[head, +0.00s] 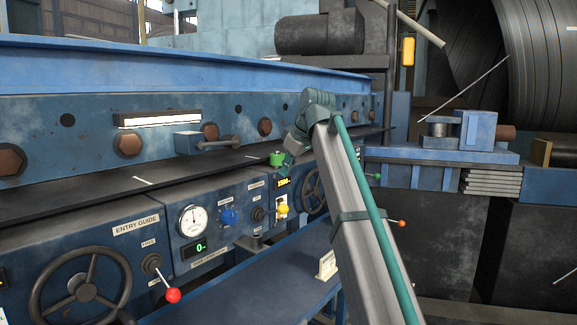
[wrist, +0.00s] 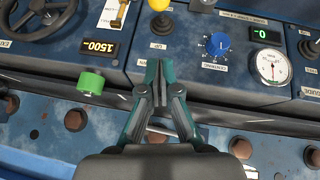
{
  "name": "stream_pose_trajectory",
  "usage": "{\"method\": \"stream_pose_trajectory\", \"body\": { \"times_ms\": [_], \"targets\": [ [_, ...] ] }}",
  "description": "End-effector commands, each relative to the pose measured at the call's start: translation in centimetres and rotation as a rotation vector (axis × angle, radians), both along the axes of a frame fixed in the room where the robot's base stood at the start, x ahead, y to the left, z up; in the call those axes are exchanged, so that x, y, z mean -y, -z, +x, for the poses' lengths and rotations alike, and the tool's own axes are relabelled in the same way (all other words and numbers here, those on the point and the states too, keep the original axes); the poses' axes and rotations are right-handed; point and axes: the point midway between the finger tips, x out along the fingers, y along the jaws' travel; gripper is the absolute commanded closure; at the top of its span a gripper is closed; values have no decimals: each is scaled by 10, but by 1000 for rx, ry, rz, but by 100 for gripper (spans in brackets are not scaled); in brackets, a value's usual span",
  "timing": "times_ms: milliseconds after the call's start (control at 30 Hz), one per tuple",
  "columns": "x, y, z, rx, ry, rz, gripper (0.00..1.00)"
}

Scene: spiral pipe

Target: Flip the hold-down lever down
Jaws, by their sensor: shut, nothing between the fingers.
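My gripper (wrist: 160,68) is shut and empty, its fingertips together in front of the control panel. In the head view the gripper (head: 288,168) is at the panel's upper edge, beside the green knob. A lever with a yellow ball (head: 283,208) and black boot (head: 257,214) stands on the panel; the ball (wrist: 159,4) is cut by the top edge of the wrist view. The fingertips are apart from it. Another lever with a red ball (head: 172,295) points down at lower left.
The green knob (head: 277,158) projects near the gripper.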

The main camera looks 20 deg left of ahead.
Motion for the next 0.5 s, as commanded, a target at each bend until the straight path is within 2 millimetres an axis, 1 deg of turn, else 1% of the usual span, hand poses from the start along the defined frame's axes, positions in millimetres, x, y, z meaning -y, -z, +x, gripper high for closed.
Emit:
{"method": "stream_pose_trajectory", "body": {
  "times_ms": [200, 367, 400, 500],
  "targets": [
    [-20, 34, 12, -2, -1, -2, 100],
    [-33, 59, 21, -2, 1, -1, 100],
    [-28, 65, 20, -3, 2, -2, 100],
    [-24, 78, 21, -1, 1, -1, 100]
  ]
}}
